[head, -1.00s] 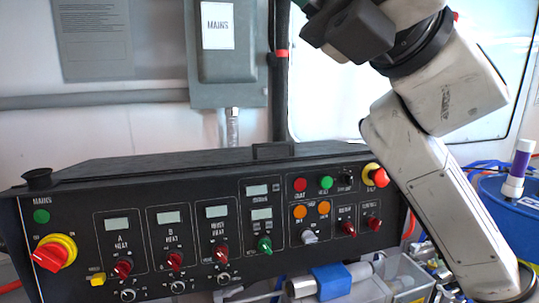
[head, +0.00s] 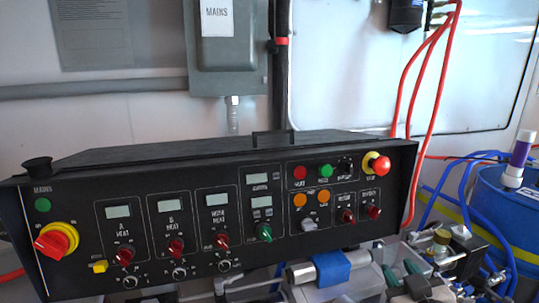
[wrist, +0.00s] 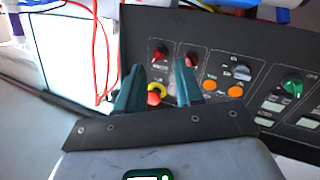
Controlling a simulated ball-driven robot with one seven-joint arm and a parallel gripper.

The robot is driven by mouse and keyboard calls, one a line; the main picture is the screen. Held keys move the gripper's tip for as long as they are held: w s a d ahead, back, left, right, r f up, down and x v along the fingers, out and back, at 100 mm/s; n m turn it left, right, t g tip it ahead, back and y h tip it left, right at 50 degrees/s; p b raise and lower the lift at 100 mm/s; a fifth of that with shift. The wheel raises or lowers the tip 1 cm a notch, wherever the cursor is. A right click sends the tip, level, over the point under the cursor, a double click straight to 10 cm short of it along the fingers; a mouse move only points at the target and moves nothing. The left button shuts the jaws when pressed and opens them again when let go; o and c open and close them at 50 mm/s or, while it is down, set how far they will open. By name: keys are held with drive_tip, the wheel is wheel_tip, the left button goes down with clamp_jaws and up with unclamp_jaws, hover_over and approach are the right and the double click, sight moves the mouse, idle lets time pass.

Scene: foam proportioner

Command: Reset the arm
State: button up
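My gripper (head: 400,270) is low at the bottom right of the head view, below the right end of the black control panel (head: 90,201). Only its teal fingers and part of its dark body show there. In the wrist view my gripper (wrist: 159,70) has its two teal fingers apart with nothing held between them. The panel appears turned over in that view, and its red stop button on a yellow ring (wrist: 154,97) shows between the fingers. The rest of my arm is mostly out of the head view.
The panel carries several knobs, a red-and-yellow mains switch (head: 54,243) and a stop button (head: 380,165). Red hoses (head: 439,90) hang at the right. A blue drum (head: 515,215) and fittings crowd the lower right. A grey mains box (head: 225,60) is on the wall.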

drive_tip(key=s+f+m+g, duration=0.1)
drive_tip(key=s+f+g, duration=0.15)
drive_tip(key=f, duration=0.35)
drive_tip(key=s+f+g, duration=0.2)
drive_tip(key=s+f, duration=0.2)
drive_tip(key=f, duration=0.1)
drive_tip(key=s+d+f+m+g, duration=0.1)
drive_tip(key=s+f+g, duration=0.4)
drive_tip(key=s, duration=0.9)
drive_tip(key=s+d+f+m+g+y, duration=0.1)
drive_tip(key=s+f+g, duration=0.4)
drive_tip(key=s+f, duration=0.6)
drive_tip(key=s, duration=0.3)
drive_tip(key=shift+f, duration=0.35)
drive_tip(key=shift+s+g, duration=0.1)
drive_tip(key=shift+g, duration=0.15)
